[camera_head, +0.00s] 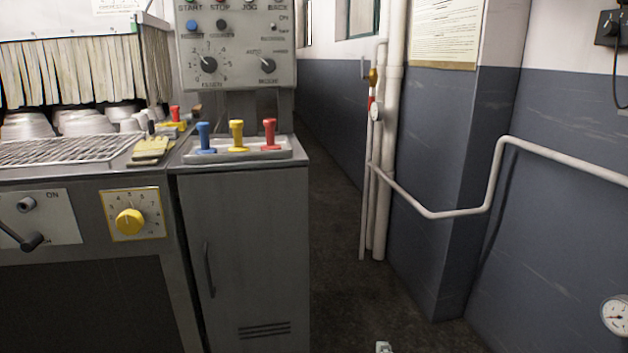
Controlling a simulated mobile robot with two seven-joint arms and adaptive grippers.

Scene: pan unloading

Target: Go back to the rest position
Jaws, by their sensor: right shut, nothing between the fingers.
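Only the tip of my right gripper (384,347) shows, small and pale, at the bottom edge right of centre. It is shut with nothing in it, low over the dark floor (345,290) and right of the grey cabinet (240,250). The rest of it is cut off by the frame. My left gripper is not in view.
A machine with a wire rack (65,150) and several pans (28,126) stands at left. A tray (187,157) with blue, yellow and red pegs tops the cabinet. Pipes (392,150) and a gauge (615,315) are at right. An aisle lies between.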

